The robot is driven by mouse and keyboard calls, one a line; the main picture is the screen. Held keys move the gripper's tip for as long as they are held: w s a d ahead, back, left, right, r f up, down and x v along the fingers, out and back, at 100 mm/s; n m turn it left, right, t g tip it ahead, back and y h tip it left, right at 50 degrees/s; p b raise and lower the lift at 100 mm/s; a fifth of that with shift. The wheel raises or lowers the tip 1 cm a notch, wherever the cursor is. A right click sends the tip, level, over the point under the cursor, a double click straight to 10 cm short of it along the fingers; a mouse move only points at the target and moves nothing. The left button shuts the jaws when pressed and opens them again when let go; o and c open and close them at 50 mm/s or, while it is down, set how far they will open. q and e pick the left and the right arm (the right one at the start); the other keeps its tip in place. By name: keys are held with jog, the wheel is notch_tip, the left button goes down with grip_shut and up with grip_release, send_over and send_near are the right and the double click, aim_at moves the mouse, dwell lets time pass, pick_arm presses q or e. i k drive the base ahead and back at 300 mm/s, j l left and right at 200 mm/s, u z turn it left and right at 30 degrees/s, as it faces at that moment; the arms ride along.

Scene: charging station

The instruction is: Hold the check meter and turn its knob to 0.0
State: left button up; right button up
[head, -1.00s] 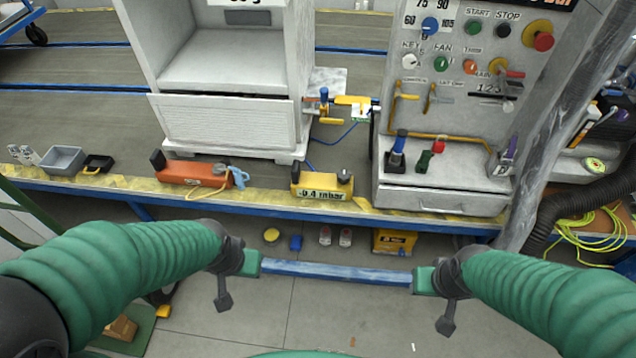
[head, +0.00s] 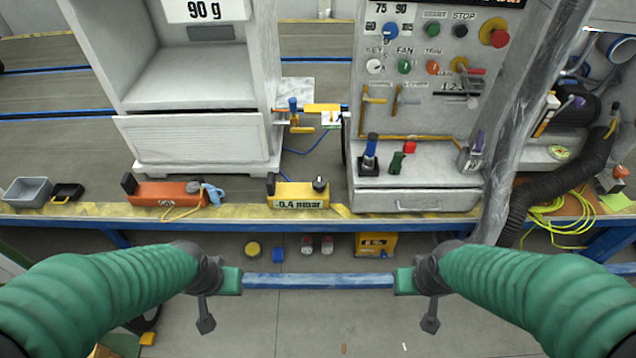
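The check meter is a yellow box (head: 290,192) lying near the front edge of the bench, left of the control cabinet. Its display (head: 299,204) reads -0.4 mbar. A dark knob (head: 320,184) sits on its top right, and a small black part is at its left end. My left gripper (head: 232,281) and my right gripper (head: 404,281) are both in front of the bench, below and apart from the meter. Neither touches it. Their fingers are too small and edge-on to tell whether they are open or shut.
A blue bar (head: 318,281) shows between my grippers; I cannot tell whether it touches them. An orange device (head: 165,194) with a cable lies left of the meter. The cabinet's drawer front (head: 415,201) is close on its right. The bench's yellow edge (head: 235,211) runs in front.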

aim_at(319, 184)
jog(key=i+j, duration=0.15)
jog(key=i, duration=0.3)
jog(key=i+j, duration=0.15)
jog(key=i, duration=0.3)
jog(key=i+j, duration=0.15)
jog(key=i, duration=0.25)
